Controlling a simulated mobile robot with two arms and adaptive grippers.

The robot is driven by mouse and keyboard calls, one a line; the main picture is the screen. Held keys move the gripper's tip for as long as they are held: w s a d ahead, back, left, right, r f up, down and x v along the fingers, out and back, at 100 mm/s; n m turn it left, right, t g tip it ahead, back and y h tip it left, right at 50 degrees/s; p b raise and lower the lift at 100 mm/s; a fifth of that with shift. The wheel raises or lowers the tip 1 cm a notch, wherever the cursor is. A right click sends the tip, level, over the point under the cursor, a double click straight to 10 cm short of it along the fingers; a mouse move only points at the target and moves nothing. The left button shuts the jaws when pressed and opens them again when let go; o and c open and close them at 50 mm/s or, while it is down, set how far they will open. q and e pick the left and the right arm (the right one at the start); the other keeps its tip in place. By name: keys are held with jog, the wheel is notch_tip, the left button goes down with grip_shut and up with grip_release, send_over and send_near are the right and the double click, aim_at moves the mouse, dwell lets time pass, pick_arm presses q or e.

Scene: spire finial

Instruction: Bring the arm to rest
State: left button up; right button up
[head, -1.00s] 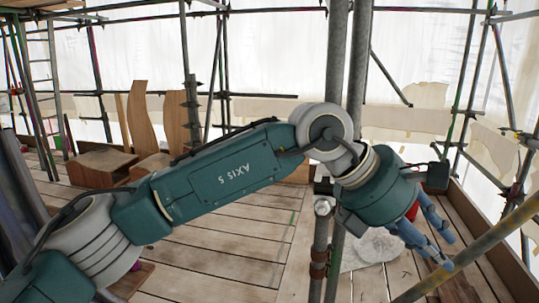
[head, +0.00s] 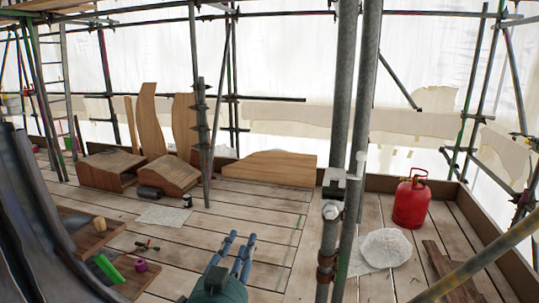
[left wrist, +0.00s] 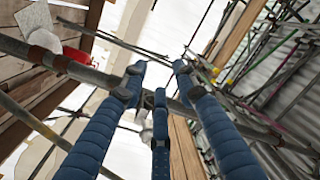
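My left gripper (head: 241,238) shows at the bottom middle of the head view, with its teal housing and blue fingers above the plank floor (head: 262,205). The rest of that arm is out of the picture. In the left wrist view the blue fingers (left wrist: 158,78) are spread apart, with nothing held between them. A grey scaffold tube (left wrist: 60,62) crosses behind the fingers there; I cannot tell how far off it is. My right gripper is in neither view.
Upright scaffold poles (head: 338,130) stand right of my gripper. A red gas bottle (head: 411,203) and a white sack (head: 386,248) are beyond them. Wooden blocks (head: 110,170) and a long board (head: 268,168) lie at the back. A green object (head: 108,268) is at lower left.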

pick_arm(q)
jog(key=s+a+f+n+g+y, duration=0.1)
jog(key=s+a+f+n+g, duration=0.2)
jog(key=f, duration=0.4)
jog(key=s+a+f+g+y, duration=0.1)
jog(key=s+a+f+g, duration=0.15)
jog(key=s+f, duration=0.35)
jog(key=s+a+f+n+g+y, duration=0.15)
jog(key=s+a+f, duration=0.25)
jog(key=f, duration=0.4)
jog(key=s+a+f+n+g, duration=0.1)
jog(key=s+a+f+g, duration=0.15)
jog(key=s, duration=0.45)
jog(key=s+a+f+g, duration=0.1)
jog(key=s+f+g, duration=0.1)
jog(key=s+f, duration=0.3)
jog(key=s+a+f+n+g, duration=0.1)
jog(key=s+f+g, duration=0.2)
jog(key=s, duration=0.5)
notch_tip(320, 180, down, 24)
jog(key=s+f+g, duration=0.1)
jog(key=s, duration=0.1)
jog(key=s+a+f+g, duration=0.1)
jog(key=s+a+f, duration=0.2)
jog(key=s+f, duration=1.4)
jog(key=shift+s+f+g, duration=0.25)
jog(key=shift+s+g, duration=0.05)
jog(key=shift+g, duration=0.05)
